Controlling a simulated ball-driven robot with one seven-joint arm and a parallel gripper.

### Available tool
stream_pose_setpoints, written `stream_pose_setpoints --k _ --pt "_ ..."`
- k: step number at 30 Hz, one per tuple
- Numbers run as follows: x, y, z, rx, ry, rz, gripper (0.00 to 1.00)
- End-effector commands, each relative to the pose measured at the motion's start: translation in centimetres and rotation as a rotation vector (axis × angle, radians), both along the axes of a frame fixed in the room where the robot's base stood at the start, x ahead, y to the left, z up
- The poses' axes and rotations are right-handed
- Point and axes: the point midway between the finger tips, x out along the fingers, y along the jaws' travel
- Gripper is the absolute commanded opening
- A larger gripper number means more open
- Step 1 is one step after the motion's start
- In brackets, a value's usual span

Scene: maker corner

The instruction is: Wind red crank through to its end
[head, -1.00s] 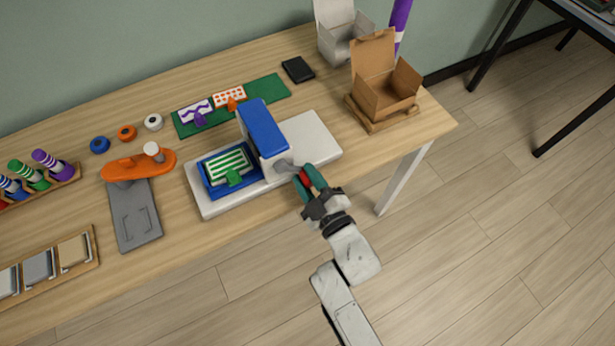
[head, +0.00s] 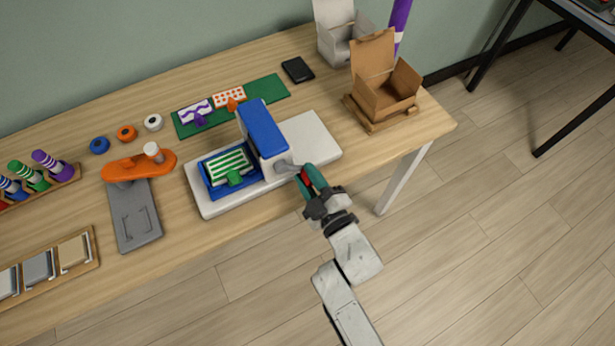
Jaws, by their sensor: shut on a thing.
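The red crank (head: 305,178) sits on the right side of a blue and white machine (head: 264,130), on a short grey arm (head: 287,167). My gripper (head: 311,182) is shut on the red crank, and its teal fingers hide much of the handle. The machine stands on a pale base plate (head: 316,140). A blue tray (head: 212,186) holding a green-and-white striped card (head: 228,163) with a green tab lies at the machine's left side.
An open cardboard box (head: 385,92) stands on a wooden tray at the table's right end. An orange-topped device (head: 138,166) with a grey plate stands at left. A green mat (head: 267,90) with two cards lies behind the machine. Floor is free in front.

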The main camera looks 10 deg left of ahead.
Motion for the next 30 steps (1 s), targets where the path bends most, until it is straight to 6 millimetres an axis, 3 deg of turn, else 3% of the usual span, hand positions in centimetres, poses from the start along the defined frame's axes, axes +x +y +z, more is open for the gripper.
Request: stream_pose_setpoints --k 30 --pt "0.8 -1.3 5.3 -0.753 -0.506 0.000 0.00"
